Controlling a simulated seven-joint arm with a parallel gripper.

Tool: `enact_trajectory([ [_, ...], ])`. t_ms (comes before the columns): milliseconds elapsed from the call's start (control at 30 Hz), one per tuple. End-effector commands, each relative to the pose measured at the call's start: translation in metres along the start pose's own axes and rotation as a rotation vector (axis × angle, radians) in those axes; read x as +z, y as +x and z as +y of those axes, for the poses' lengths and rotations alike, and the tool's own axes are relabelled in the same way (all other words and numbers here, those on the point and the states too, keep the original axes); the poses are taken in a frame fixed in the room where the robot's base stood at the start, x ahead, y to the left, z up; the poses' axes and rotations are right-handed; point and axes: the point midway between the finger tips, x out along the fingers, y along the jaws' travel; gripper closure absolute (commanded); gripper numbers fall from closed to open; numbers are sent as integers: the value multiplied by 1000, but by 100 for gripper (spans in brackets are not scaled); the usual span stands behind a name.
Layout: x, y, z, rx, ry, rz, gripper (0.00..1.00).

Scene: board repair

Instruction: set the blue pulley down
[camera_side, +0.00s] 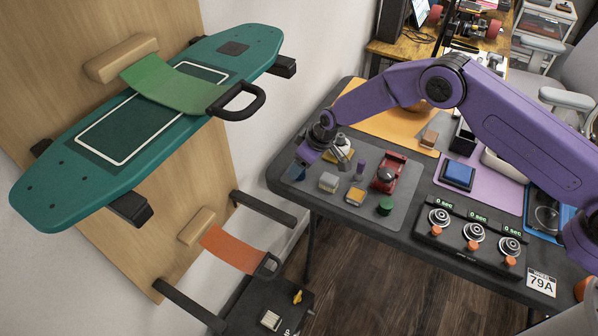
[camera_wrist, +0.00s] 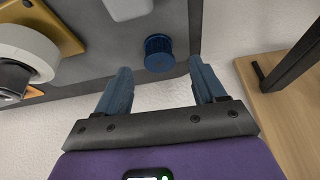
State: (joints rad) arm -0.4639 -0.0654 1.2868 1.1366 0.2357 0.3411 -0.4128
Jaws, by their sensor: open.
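The blue pulley (camera_wrist: 159,52) shows in the wrist view as a small round ribbed piece on the grey mat (camera_wrist: 105,50), close to the mat's edge. My gripper (camera_wrist: 161,72) has its two blue-grey fingers spread wide. The pulley lies between the lines of the fingers, around and just past the tips, with a gap on both sides. In the side view my gripper (camera_side: 304,160) is over the left end of the grey mat (camera_side: 386,222). A blue patch shows beneath it there, and I cannot tell pulley from finger.
A timer box (camera_side: 470,237) stands right. A teal skateboard deck (camera_side: 150,120) hangs on the wooden panel at left.

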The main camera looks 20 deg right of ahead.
Motion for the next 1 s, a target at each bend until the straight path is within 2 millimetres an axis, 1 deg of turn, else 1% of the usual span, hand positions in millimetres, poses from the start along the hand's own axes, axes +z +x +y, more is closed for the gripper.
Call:
enact_trajectory([
  [33,0,6,0,0,0,-1,30],
  [100,0,13,0,0,0,-2,30],
  [200,0,18,-1,0,-1,-2,30],
  [500,0,21,0,0,0,-1,30],
  [533,0,21,0,0,0,-1,34],
  [567,0,20,0,0,0,-1,43],
  [600,0,20,0,0,0,-1,56],
  [667,0,20,0,0,0,-1,76],
  [700,0,20,0,0,0,-1,89],
  [733,0,20,0,0,0,-1,93],
  [767,0,20,0,0,0,-1,93],
  [800,0,20,0,0,0,0,98],
  [1000,0,20,0,0,0,0,98],
])
